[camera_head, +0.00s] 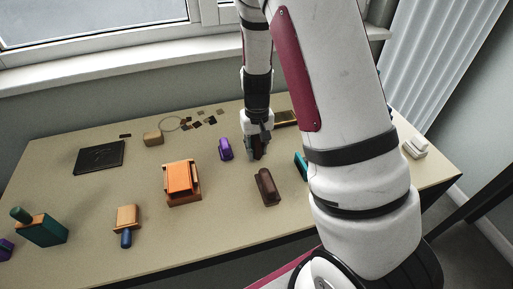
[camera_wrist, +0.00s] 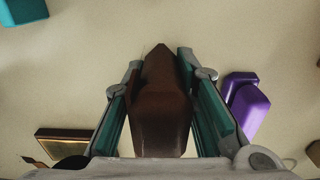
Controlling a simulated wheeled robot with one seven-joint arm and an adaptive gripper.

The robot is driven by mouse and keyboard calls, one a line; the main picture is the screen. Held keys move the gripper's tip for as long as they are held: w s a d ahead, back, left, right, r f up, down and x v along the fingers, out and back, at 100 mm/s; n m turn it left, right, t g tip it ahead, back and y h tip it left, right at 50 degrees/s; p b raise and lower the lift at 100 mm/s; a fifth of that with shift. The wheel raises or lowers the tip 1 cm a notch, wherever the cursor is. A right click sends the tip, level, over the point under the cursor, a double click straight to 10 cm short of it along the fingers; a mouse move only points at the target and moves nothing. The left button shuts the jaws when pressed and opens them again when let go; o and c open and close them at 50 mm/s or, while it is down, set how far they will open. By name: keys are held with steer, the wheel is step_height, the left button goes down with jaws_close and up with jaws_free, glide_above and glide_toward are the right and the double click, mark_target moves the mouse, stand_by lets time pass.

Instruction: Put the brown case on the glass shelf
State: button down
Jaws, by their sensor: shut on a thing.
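My gripper (camera_wrist: 159,110) is shut on a dark brown case (camera_wrist: 160,95), which stands between its two teal-padded fingers and tapers to a point at its far end. In the head view my gripper (camera_head: 258,150) is low over the back middle of the table, with the held case a dark shape between the fingertips. I cannot tell whether it touches the table. A second brown block (camera_head: 267,187) lies nearer to me, apart from the gripper. I cannot make out a glass shelf for sure; a gold-edged dark piece (camera_head: 286,118) lies behind and right, also in the wrist view (camera_wrist: 75,143).
A purple block (camera_head: 225,149) is close left of my gripper. A teal block (camera_head: 301,166) is to the right, partly behind my arm. An orange stand (camera_head: 182,184), black panel (camera_head: 99,157) and small tiles (camera_head: 198,122) lie left on the table (camera_head: 225,222).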

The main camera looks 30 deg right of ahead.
steer(key=c, duration=1.7)
jaws_free()
steer(key=shift+f, duration=0.1)
steer(key=o, duration=0.4)
